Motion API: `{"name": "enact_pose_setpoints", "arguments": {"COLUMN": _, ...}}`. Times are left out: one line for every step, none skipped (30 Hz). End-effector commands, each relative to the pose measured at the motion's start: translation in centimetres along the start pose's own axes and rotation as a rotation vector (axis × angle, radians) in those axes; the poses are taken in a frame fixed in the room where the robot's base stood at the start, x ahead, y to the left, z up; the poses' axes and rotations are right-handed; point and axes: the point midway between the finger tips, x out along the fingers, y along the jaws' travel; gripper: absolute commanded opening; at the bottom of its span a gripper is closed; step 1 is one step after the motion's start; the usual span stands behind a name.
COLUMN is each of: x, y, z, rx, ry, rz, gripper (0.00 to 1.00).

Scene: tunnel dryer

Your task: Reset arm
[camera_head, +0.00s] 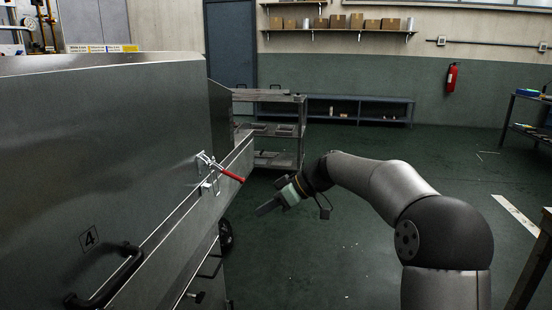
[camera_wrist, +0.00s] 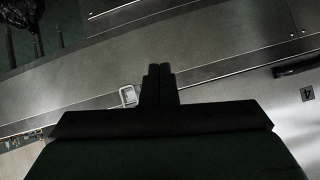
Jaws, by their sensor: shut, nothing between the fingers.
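My arm reaches in from the right in the head view. My gripper (camera_head: 266,207) is at its end, in open air to the right of the steel dryer (camera_head: 120,140). The gripper is shut and empty. In the wrist view the two dark fingers (camera_wrist: 160,70) lie side by side with no object between them. A toggle latch with a red handle (camera_head: 230,174) is on the dryer's side, up and left of the gripper and apart from it. A pale metal fitting (camera_wrist: 128,96) shows just left of the fingers in the wrist view.
The dryer panel marked 4 (camera_head: 89,238) has a black handle (camera_head: 105,280) at lower left. A metal cart (camera_head: 275,97) stands behind the dryer. A low bench (camera_head: 360,100) lines the back wall. A table edge (camera_head: 540,250) is at the right. The green floor (camera_head: 350,260) between is clear.

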Motion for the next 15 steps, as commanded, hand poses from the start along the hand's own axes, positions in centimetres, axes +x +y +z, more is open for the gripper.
{"name": "enact_pose_setpoints", "arguments": {"x": -2.6, "y": -3.0, "z": -2.2, "rx": 0.074, "ry": -0.08, "rz": 0.022, "gripper": 0.0}}
{"name": "enact_pose_setpoints", "arguments": {"x": -3.4, "y": -4.3, "z": -2.1, "rx": 0.122, "ry": -0.125, "rz": 0.037, "gripper": 0.0}}
{"name": "enact_pose_setpoints", "arguments": {"x": -4.4, "y": -6.0, "z": -2.0, "rx": 0.187, "ry": -0.181, "rz": 0.062, "gripper": 0.0}}
{"name": "enact_pose_setpoints", "arguments": {"x": -5.3, "y": -7.3, "z": -1.9, "rx": 0.235, "ry": -0.222, "rz": 0.083, "gripper": 0.0}}
{"name": "enact_pose_setpoints", "arguments": {"x": -6.2, "y": -8.6, "z": -1.8, "rx": 0.282, "ry": -0.26, "rz": 0.106, "gripper": 0.0}}
{"name": "enact_pose_setpoints", "arguments": {"x": -7.5, "y": -10.3, "z": -1.5, "rx": 0.344, "ry": -0.309, "rz": 0.139, "gripper": 0.0}}
{"name": "enact_pose_setpoints", "arguments": {"x": -8.6, "y": -11.6, "z": -1.3, "rx": 0.391, "ry": -0.343, "rz": 0.166, "gripper": 0.0}}
{"name": "enact_pose_setpoints", "arguments": {"x": -9.7, "y": -12.8, "z": -1.1, "rx": 0.437, "ry": -0.375, "rz": 0.195, "gripper": 0.0}}
{"name": "enact_pose_setpoints", "arguments": {"x": -11.1, "y": -14.6, "z": -0.8, "rx": 0.496, "ry": -0.415, "rz": 0.235, "gripper": 0.0}}
{"name": "enact_pose_setpoints", "arguments": {"x": -12.3, "y": -15.9, "z": -0.5, "rx": 0.541, "ry": -0.442, "rz": 0.267, "gripper": 0.0}}
{"name": "enact_pose_setpoints", "arguments": {"x": -13.4, "y": -17.3, "z": -0.2, "rx": 0.583, "ry": -0.467, "rz": 0.299, "gripper": 0.0}}
{"name": "enact_pose_setpoints", "arguments": {"x": -15.0, "y": -19.1, "z": 0.2, "rx": 0.642, "ry": -0.498, "rz": 0.342, "gripper": 0.0}}
{"name": "enact_pose_setpoints", "arguments": {"x": -16.2, "y": -20.4, "z": 0.5, "rx": 0.682, "ry": -0.518, "rz": 0.377, "gripper": 0.0}}
{"name": "enact_pose_setpoints", "arguments": {"x": -17.4, "y": -21.8, "z": 0.8, "rx": 0.723, "ry": -0.537, "rz": 0.41, "gripper": 0.0}}
{"name": "enact_pose_setpoints", "arguments": {"x": -18.9, "y": -23.6, "z": 1.2, "rx": 0.776, "ry": -0.558, "rz": 0.456, "gripper": 0.0}}
